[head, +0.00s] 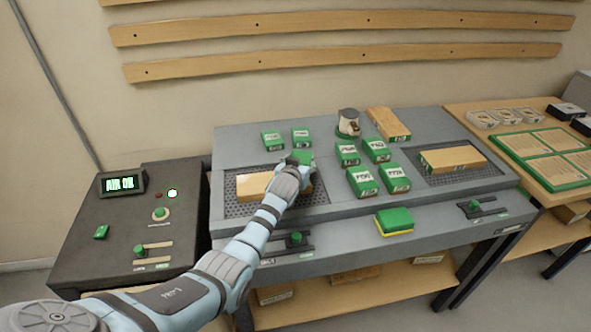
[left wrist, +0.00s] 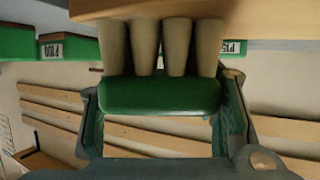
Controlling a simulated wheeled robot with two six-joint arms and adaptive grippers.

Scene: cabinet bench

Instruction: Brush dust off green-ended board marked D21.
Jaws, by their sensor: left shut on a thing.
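My left gripper (head: 294,163) is over the left perforated panel. In the left wrist view my left gripper (left wrist: 160,100) is shut on a green-backed brush (left wrist: 160,96) with thick beige bristle tufts. The bristles reach the wooden surface at the top of that view; I cannot tell how firmly they touch. A wooden board (head: 253,186) lies on the left panel, partly hidden by my gripper. A green-ended board (head: 453,158) lies on the right panel, and another (head: 388,123) lies at the back. Their markings are too small to read, so I cannot tell which is D21. My right gripper is out of view.
Several labelled green blocks (head: 362,181) stand between the panels. A green and yellow sponge-like block (head: 394,221) lies at the front edge. A control box (head: 121,184) reading AIR ON is at left; a side table (head: 513,120) is at right.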

